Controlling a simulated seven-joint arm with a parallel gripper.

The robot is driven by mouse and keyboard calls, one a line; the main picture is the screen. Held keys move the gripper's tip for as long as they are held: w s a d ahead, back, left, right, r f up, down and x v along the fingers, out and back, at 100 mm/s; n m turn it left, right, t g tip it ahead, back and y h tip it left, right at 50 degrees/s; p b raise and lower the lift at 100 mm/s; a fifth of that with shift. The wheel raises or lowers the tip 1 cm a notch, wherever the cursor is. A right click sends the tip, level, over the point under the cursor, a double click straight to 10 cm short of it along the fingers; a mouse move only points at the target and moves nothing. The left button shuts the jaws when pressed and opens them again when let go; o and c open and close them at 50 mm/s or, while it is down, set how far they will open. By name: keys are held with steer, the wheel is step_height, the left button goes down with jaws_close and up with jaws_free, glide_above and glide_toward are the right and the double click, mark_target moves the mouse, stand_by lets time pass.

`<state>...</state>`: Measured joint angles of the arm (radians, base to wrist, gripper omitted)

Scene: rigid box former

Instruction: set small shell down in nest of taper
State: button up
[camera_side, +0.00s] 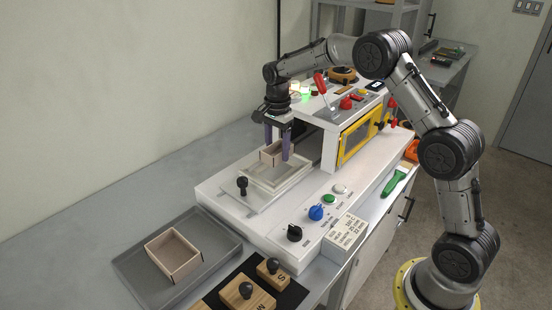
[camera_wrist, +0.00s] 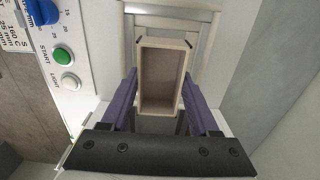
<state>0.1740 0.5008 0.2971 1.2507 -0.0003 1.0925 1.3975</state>
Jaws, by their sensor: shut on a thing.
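The small shell (camera_side: 268,156), an open-topped beige box, is between the purple fingers of my gripper (camera_side: 277,151). In the wrist view the shell (camera_wrist: 163,72) shows its open inside, with a finger against each side, so my gripper (camera_wrist: 160,88) is shut on it. The nest (camera_side: 290,183) is the pale stepped frame on the white machine, under and around the shell in the side view. Part of the nest frame (camera_wrist: 198,45) shows behind the shell in the wrist view. I cannot tell whether the shell touches the nest.
A larger open box (camera_side: 173,256) stands in a grey tray (camera_side: 130,268) at the front left. Wooden blocks (camera_side: 247,296) with black knobs lie beside it. A black knob handle (camera_side: 242,184) stands left of the nest. The machine's housing (camera_side: 330,150) rises close behind right.

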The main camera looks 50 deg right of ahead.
mark_target(276, 171)
steer(key=shift+w+f, duration=0.2)
steer(key=shift+f, duration=0.05)
steer(key=shift+w+f, duration=0.1)
steer(key=shift+f, duration=1.55)
steer(key=shift+f, duration=0.6)
steer(key=o, duration=1.3)
